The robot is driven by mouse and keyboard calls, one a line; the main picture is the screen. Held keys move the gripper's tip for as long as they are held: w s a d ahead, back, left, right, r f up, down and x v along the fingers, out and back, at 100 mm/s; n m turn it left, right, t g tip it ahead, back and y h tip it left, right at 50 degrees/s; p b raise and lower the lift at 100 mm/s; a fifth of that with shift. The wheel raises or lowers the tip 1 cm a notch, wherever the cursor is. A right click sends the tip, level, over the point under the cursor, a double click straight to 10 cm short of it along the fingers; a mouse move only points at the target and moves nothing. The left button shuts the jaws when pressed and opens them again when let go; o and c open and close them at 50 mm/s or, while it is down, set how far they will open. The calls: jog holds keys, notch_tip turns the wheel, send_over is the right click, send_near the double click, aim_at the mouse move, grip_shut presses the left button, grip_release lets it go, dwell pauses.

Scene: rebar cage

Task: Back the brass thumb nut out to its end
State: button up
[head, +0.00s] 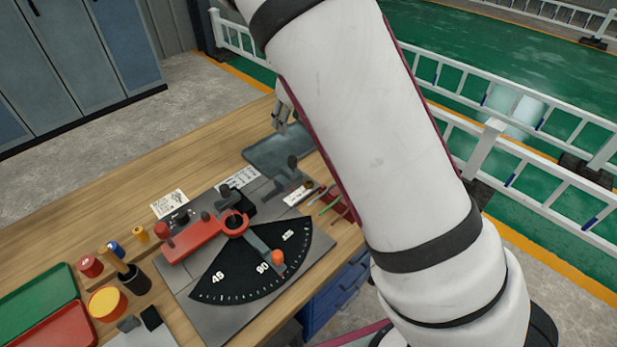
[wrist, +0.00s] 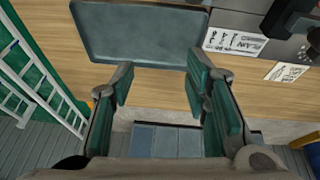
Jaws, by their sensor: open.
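I cannot make out the brass thumb nut for certain in either view. The bending fixture (head: 215,300) lies on the bench in the head view, with a red arm (head: 195,240), a black angle scale (head: 240,277) and an orange knob (head: 278,257) on a grey lever. My gripper (wrist: 158,88) is open and empty in the wrist view, its two green-padded fingers apart over the bench edge, close to a grey tray. In the head view my gripper (head: 281,120) shows only partly beside my arm, beyond the fixture.
The grey tray (wrist: 135,40) lies on the wooden bench; it also shows in the head view (head: 262,158). Printed cards (wrist: 238,43) lie beside it. Green (head: 40,300) and red (head: 60,330) trays and small coloured items stand at front left. My arm hides the bench's right side.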

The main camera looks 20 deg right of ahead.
aim_at(308, 182)
jog(key=s+d+f+n+g+h, duration=0.1)
jog(key=s+n+g, duration=0.1)
jog(key=s, duration=0.2)
jog(key=s+d+f+n+g, duration=0.1)
jog(key=s+g, duration=0.1)
jog(key=s, duration=0.2)
notch_tip(308, 182, down, 13)
jog(key=shift+d, duration=0.15)
grip_shut()
